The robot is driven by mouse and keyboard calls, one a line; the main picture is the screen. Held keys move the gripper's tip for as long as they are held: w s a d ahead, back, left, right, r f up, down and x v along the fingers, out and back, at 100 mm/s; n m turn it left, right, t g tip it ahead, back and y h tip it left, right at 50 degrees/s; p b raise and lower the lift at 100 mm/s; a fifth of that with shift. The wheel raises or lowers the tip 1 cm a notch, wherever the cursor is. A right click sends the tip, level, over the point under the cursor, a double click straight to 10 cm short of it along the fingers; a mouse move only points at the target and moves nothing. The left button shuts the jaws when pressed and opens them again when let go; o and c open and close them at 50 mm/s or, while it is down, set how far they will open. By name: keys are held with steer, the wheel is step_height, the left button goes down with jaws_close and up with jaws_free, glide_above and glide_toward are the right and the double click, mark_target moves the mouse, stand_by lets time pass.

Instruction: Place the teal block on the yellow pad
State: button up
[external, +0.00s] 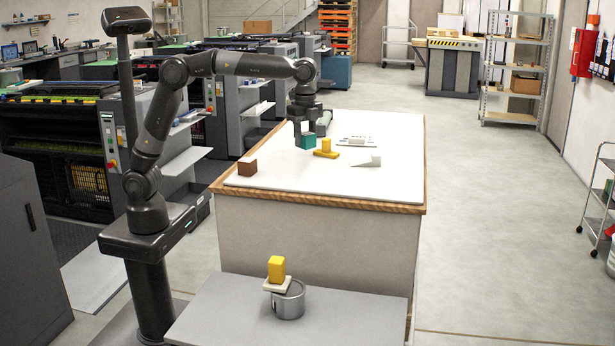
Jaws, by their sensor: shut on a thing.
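The teal block (307,142) is between the fingers of my gripper (306,131), which is shut on it and points down over the white table top. I cannot tell whether the block's underside touches the table. The yellow pad (326,155) lies flat on the table just right of the teal block. A small upright yellow block (326,145) appears to stand on the pad and covers part of it. The teal block is beside the pad in the picture, not on it.
A brown block (247,166) sits at the table's left front. A whitish block (376,159) and a flat pale item (356,141) are to the right. On the lower grey surface, a yellow block (276,268) rests on a small board atop a metal pot (289,302). The table's front middle is clear.

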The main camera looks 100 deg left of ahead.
steer(key=d+f+m, duration=0.1)
steer(key=d, duration=0.6)
steer(key=d+f+m, duration=0.1)
steer(key=d+m, duration=0.1)
steer(key=d, duration=0.5)
steer(key=d+f+m, duration=0.1)
steer(key=d+m, duration=0.1)
steer(key=d, duration=0.4)
steer(key=shift+w+d+f, duration=0.15)
steer(key=shift+w+d, duration=0.1)
steer(key=shift+d, duration=0.15)
steer(key=s+d+f+m, duration=0.2)
steer(key=s+d+m, duration=0.15)
steer(key=d, duration=0.75)
steer(key=s+d+f+m, duration=0.2)
steer(key=s+d+m, duration=0.15)
steer(key=d, duration=0.75)
steer(key=n, duration=0.1)
glide_above(277, 258)
step_height(277, 258, down, 7)
steer(key=shift+r, duration=0.15)
steer(key=shift+f, duration=1.95)
steer(key=shift+f, duration=0.15)
steer(key=o, duration=1)
steer(key=shift+c, duration=0.2)
